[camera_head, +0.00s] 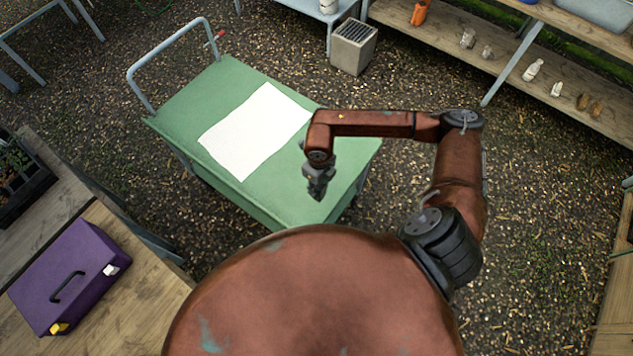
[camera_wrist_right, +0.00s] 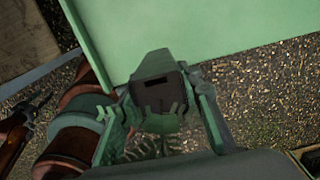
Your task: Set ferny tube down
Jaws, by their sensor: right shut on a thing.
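My right gripper (camera_head: 317,186) is above the near right part of the green trolley top, right of the white sheet. In the right wrist view its fingers (camera_wrist_right: 160,98) are shut around a dark tube (camera_wrist_right: 158,92) with a slot in its face. Green ferny fronds (camera_wrist_right: 150,146) show just below the tube in that view. In the head view the tube is too small and shaded to make out. I cannot tell how far the tube is above the trolley.
The green trolley (camera_head: 187,106) has a bare white sheet (camera_head: 255,130) on it and a raised handle at its far left. A purple toolbox (camera_head: 68,272) is on the wooden bench at lower left. A dark tray of plants (camera_head: 18,180) is beyond it. Shelves stand at upper right.

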